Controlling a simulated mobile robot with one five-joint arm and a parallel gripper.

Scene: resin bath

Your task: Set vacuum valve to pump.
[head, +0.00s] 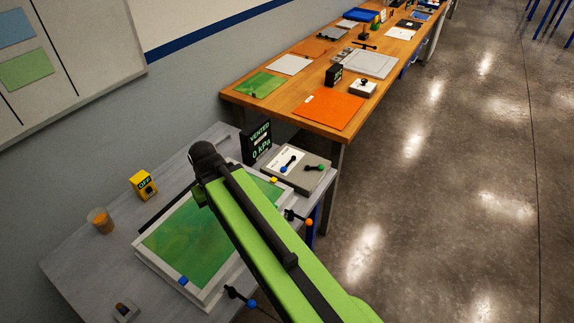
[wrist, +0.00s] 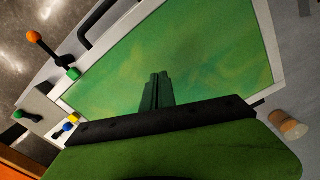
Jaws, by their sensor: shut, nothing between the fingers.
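A grey valve box (head: 320,180) with a white label stands at the back right of the near table. It carries two black levers, one with a blue knob (head: 284,169) and one with a green knob (head: 310,168). The label is too small to read. A black display (head: 257,143) beside it reads VENTED, 0 kPa. In the wrist view the green knob (wrist: 18,114) and blue knob (wrist: 75,117) show at the left. My gripper (wrist: 156,75) is shut and empty above the green bath, apart from the levers. The arm hides its fingers in the head view.
The white-framed green bath (head: 185,245) lies on the grey table (head: 85,265). Black levers with orange (head: 309,222) and blue (head: 252,304) knobs stick out at its right. A yellow OFF box (head: 143,184) and an amber jar (head: 100,221) stand left. A wooden bench (head: 300,115) is behind.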

